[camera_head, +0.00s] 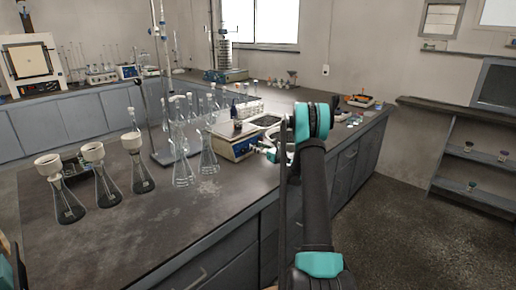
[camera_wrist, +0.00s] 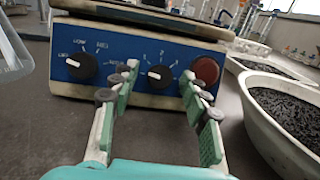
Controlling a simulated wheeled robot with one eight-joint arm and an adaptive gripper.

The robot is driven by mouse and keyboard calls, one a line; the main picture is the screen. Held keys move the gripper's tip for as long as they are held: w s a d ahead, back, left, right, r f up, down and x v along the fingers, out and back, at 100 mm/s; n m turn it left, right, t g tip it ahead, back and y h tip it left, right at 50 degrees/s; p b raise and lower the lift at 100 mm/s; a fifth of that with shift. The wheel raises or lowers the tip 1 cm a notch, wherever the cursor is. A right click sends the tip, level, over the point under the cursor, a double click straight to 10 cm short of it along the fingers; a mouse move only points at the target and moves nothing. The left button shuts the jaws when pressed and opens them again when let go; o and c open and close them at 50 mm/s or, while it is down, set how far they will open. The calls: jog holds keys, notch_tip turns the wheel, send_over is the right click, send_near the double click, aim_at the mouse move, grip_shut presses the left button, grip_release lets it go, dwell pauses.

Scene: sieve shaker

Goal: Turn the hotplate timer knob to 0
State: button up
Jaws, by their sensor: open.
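The hotplate (camera_wrist: 140,95) has a blue front panel facing my wrist camera. It carries a black left knob (camera_wrist: 78,66), a black right knob (camera_wrist: 161,76) and a round red button or lamp (camera_wrist: 206,70). Each knob has a white mark pointing left. The printed labels are too small to read surely, so I cannot tell which is the timer. My gripper (camera_wrist: 159,78) is open and empty, its fingertips on either side of the right knob in the picture; contact is not clear. In the head view, my gripper (camera_head: 271,148) is at the right side of the hotplate (camera_head: 234,147).
A white basin (camera_wrist: 268,125) of dark granules stands close on the right in the wrist view. Glass flasks (camera_head: 208,160) stand left of the hotplate on the dark bench (camera_head: 150,240). Filter flasks (camera_head: 104,190) stand farther left. The floor right of the bench is clear.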

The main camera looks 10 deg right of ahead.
grip_shut()
jog(key=shift+n+g+y, duration=0.4)
jog(key=shift+n+y, duration=0.2)
jog(key=shift+n, duration=1)
grip_release()
jog(key=shift+d, duration=0.1)
jog(key=v, duration=1.2)
